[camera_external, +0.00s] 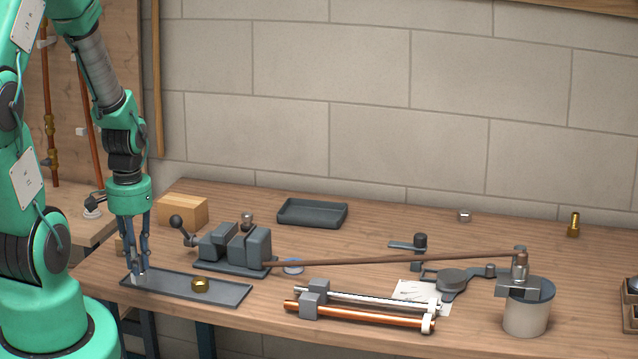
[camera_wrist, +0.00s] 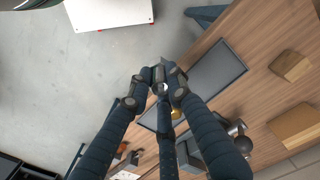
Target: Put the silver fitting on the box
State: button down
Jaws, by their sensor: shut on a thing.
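My gripper (camera_external: 139,272) points down over the left end of a flat dark tray, its fingers shut on a small silver fitting (camera_external: 138,279). In the wrist view my fingertips (camera_wrist: 160,78) close around a small grey-silver piece (camera_wrist: 161,88), mostly hidden by the fingers. In the external view the fitting is at or just above the tray surface; I cannot tell if it touches. A light wooden box (camera_external: 183,210) stands behind the tray at the back left of the bench; it also shows in the wrist view (camera_wrist: 298,125).
The dark tray (camera_external: 225,291) holds a brass nut (camera_external: 201,285). A smaller wooden block (camera_external: 120,246) sits behind my fingers. A vise (camera_external: 236,246) with a long copper pipe (camera_external: 400,258) stands right of the box. An empty grey tray (camera_external: 312,213) lies farther back.

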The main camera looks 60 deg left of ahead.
jog(key=w+a+r+n+p, duration=0.1)
jog(key=w+a+n, duration=0.4)
jog(key=a, duration=0.8)
jog(key=w+a+r+n+p, duration=0.2)
jog(key=w+a+r+n, duration=0.2)
jog(key=w+a, duration=0.4)
jog(key=a+n, duration=0.1)
jog(key=a, duration=0.4)
jog(key=shift+w+r+n, duration=0.25)
jog(key=shift+w+n, duration=0.05)
jog(key=shift+w, duration=0.05)
jog(key=shift+a, duration=0.1)
send_over(181, 200)
jog(key=shift+w+a+f, duration=0.1)
jog(key=shift+w+f, duration=0.05)
jog(key=shift+f, duration=0.55)
jog(key=shift+f, duration=0.1)
jog(key=shift+f, duration=1.7)
jog(key=shift+f, duration=0.15)
